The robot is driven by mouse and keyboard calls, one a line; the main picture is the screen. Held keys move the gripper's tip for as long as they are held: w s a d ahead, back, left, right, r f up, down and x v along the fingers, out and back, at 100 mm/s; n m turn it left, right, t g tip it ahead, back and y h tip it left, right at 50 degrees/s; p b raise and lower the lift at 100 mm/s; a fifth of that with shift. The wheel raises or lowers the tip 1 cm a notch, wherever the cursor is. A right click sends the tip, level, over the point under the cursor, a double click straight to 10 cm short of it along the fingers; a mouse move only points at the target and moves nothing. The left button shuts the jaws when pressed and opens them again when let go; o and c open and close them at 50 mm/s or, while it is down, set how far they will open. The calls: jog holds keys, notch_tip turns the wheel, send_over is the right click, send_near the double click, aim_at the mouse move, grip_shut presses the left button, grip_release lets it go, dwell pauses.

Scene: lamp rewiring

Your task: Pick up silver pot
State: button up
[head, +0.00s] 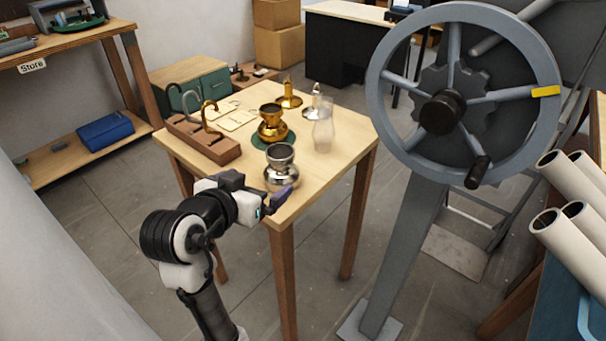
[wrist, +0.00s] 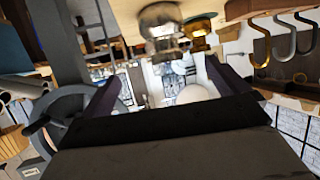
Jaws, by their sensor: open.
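The silver pot (head: 281,170) stands upright near the front corner of the wooden table (head: 318,187). It has a shiny round body and a darker cup-shaped top. My gripper (head: 264,190) is just in front of it at the table's near edge, with its fingers apart and nothing visible held. The gripper hides part of the pot's lower left side. In the wrist view the silver pot (wrist: 162,18) is at the top, beyond the open fingers (wrist: 166,84), and the picture looks upside down. I cannot tell whether a finger touches the pot.
A clear glass chimney (head: 323,136) is to the right. A wooden rack with hooks (head: 205,140) is at the left. A large handwheel (head: 378,85) stands right of the table.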

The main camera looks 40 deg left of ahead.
aim_at(277, 169)
jog(key=p+x, duration=0.1)
jog(key=x, duration=0.7)
jog(key=shift+a+f, duration=0.1)
jog(key=shift+a+f+p+x, duration=0.2)
jog(key=shift+p+x, duration=0.4)
jog(key=shift+x, duration=0.8)
jog(key=shift+a+f+p+x, duration=0.15)
jog(key=shift+p+x, duration=0.4)
jog(key=shift+x, duration=0.85)
jog(key=shift+s+r, duration=0.1)
jog(key=shift+s, duration=0.1)
jog(key=c, duration=1.1)
jog(key=shift+c, duration=1.3)
jog(key=shift+r, duration=0.15)
